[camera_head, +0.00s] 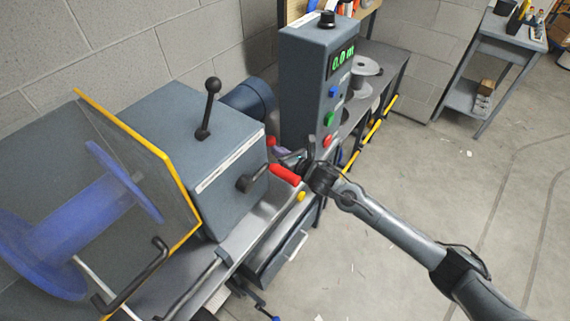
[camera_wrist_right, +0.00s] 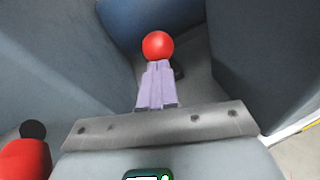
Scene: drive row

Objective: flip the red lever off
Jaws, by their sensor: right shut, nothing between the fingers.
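A lever with a red ball knob (camera_head: 270,141) stands between the grey gearbox housing (camera_head: 222,170) and the control column. In the right wrist view its red ball (camera_wrist_right: 158,45) shows just beyond my fingertips, and most of its stem is hidden. My right gripper (camera_head: 285,155) is shut and empty, reaching in from the right and pointing at the ball. Its pale fingers (camera_wrist_right: 158,68) are together, and I cannot tell whether they touch the knob. A red-gripped handle (camera_head: 284,174) lies just below the gripper. My left gripper is not in view.
The control column (camera_head: 308,90) with several coloured buttons rises close behind my gripper. A black-knobbed lever (camera_head: 209,105) stands on the housing. A yellow-edged guard (camera_head: 150,150) and blue spool (camera_head: 80,220) are at left. Open floor (camera_head: 440,190) lies right.

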